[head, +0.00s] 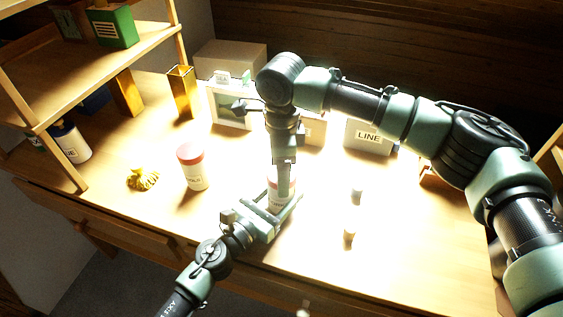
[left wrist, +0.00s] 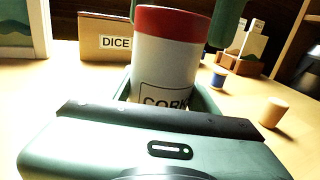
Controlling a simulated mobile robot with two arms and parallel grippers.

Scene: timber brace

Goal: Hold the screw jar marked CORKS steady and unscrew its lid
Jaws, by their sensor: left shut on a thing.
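The CORKS jar (left wrist: 165,65) is white with a red lid (left wrist: 175,20) and stands upright in the left wrist view. In the head view the jar (head: 279,192) is partly hidden by my right gripper. My left gripper (head: 283,200) is shut around the jar's body from the front. My right gripper (head: 284,180) reaches down from above at the jar. One green finger of it (left wrist: 228,22) shows just right of the lid in the left wrist view. Its other finger is not clear, so I cannot tell whether it touches the lid.
Another red-lidded white jar (head: 193,167) and a yellow lump (head: 143,178) stand to the left. A LINE box (head: 367,137) and a DICE box (left wrist: 105,38) stand behind. A shelf (head: 80,75) rises at left.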

